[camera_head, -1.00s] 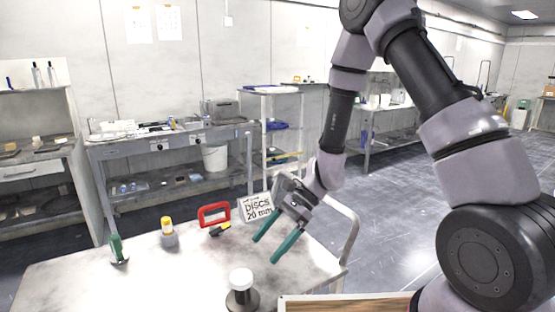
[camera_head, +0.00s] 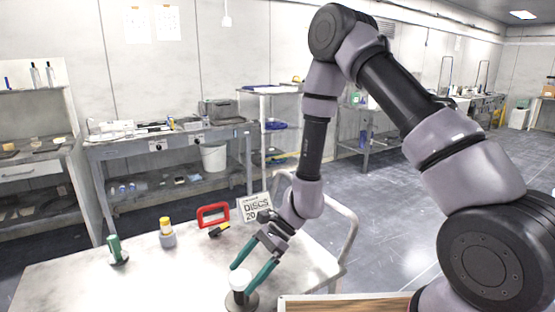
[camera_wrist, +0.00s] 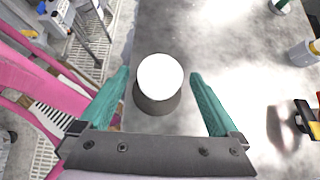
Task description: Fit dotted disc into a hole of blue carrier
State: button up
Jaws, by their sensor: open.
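A round white disc or cap (camera_head: 238,278) sits on top of a dark round stand (camera_head: 243,300) near the front of the table. No dots can be made out on it. In the wrist view the white disc (camera_wrist: 160,74) shows a plain bright top above the grey stand (camera_wrist: 157,103). My gripper (camera_head: 246,277) is open. Its two teal fingers (camera_wrist: 159,76) appear on either side of the disc, with a gap on each side in the wrist view. Whether the tips are level with the disc I cannot tell. No blue carrier can be made out.
A sign reading "DISCS 20" (camera_head: 253,207) stands behind my gripper, by a red frame-like handle (camera_head: 213,214). A yellow-topped bottle (camera_head: 166,233) and a green item (camera_head: 116,249) stand to the left. A wood-edged tray (camera_head: 330,303) lies at front right.

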jog(key=c, duration=1.4)
jog(key=shift+o, duration=0.2)
jog(key=shift+r, duration=3.55)
jog(key=shift+w, duration=0.1)
